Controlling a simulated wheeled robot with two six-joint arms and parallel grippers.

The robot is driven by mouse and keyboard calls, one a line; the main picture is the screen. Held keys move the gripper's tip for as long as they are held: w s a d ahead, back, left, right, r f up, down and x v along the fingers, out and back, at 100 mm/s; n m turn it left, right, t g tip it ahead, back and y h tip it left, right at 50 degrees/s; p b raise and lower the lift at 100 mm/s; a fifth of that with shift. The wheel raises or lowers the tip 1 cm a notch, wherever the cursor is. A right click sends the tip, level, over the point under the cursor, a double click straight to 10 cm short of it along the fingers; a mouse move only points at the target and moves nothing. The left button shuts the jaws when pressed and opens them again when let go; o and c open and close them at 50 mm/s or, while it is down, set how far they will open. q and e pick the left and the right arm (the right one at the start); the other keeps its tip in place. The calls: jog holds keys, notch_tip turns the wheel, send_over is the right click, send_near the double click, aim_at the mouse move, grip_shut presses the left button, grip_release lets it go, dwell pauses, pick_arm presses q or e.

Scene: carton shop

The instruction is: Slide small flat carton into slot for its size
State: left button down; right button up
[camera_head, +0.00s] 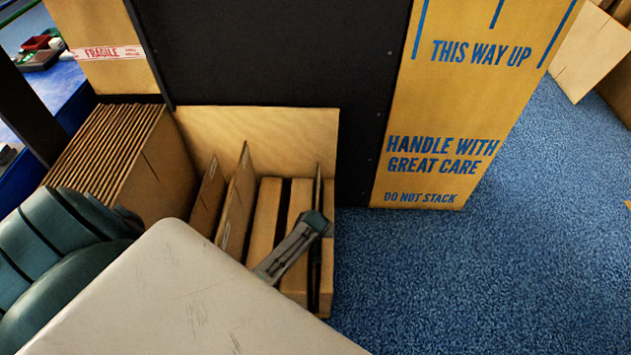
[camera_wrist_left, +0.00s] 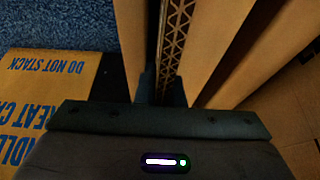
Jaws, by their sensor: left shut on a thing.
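My left gripper (camera_head: 322,222) is shut on a small flat carton (camera_head: 318,188), at the right end of a wooden rack (camera_head: 262,135). The carton stands upright and edge-on between pale wooden dividers, over or in the rightmost slot. How deep it sits cannot be told. In the left wrist view, the gripper (camera_wrist_left: 163,90) pinches the carton, whose corrugated edge (camera_wrist_left: 176,35) shows. Two other flat cartons, one shorter (camera_head: 208,196) and one taller (camera_head: 238,205), lean in slots to the left. My right gripper is not in view.
Blue carpet (camera_head: 480,270) is open on the right. My pale arm link hides the rack's front.

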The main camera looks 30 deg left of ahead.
pick_arm(q)
jog(key=c, duration=1.5)
grip_release()
jog(key=shift+r, duration=0.1)
